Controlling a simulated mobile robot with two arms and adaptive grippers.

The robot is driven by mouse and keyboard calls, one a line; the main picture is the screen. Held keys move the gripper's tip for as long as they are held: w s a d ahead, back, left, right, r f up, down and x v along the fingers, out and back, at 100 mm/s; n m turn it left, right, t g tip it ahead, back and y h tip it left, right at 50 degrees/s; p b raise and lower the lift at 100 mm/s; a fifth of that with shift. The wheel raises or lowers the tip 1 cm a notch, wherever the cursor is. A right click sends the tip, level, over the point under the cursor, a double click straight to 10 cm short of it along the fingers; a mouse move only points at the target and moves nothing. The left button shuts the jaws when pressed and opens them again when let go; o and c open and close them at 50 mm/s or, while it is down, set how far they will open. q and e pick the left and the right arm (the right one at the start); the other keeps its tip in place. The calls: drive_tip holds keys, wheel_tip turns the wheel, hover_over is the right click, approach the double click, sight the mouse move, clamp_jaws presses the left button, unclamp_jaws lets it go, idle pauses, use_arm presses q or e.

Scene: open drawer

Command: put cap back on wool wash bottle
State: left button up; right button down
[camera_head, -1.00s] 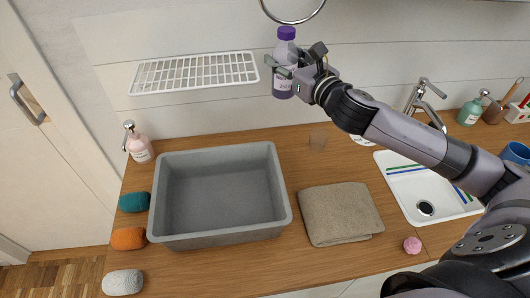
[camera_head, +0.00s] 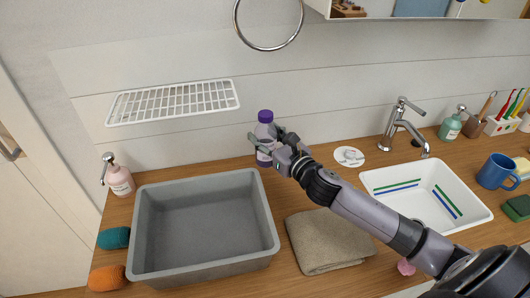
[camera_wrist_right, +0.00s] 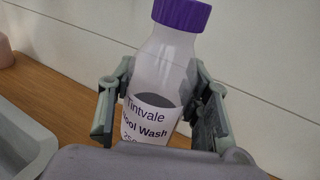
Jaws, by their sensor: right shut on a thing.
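The wool wash bottle (camera_head: 264,133) is clear, with a white label and dark liquid low inside. Its purple cap (camera_head: 265,116) sits on its neck. My right gripper (camera_head: 274,150) is shut around the bottle's body from the right. The bottle is at the back of the counter, behind the grey basin's right corner; I cannot tell whether its base touches the wood. In the right wrist view the bottle (camera_wrist_right: 165,55) leans slightly between the two fingers, with the label partly readable and the purple cap (camera_wrist_right: 182,14) cut by the top edge. My left gripper is not in view.
The grey basin (camera_head: 259,198) stands left of my right arm, with a folded towel (camera_head: 328,240) beside it. A white sink (camera_head: 478,213) and faucet (camera_head: 399,128) are at right. A white wire rack (camera_head: 172,102) hangs above.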

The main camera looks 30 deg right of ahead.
drive_tip(key=shift+f, duration=0.6)
drive_tip(key=shift+f+b, duration=0.3)
drive_tip(key=shift+f, duration=1.6)
drive_tip(key=shift+f, duration=0.2)
drive_tip(key=c, duration=0.8)
unclamp_jaws()
drive_tip(key=shift+c, duration=0.2)
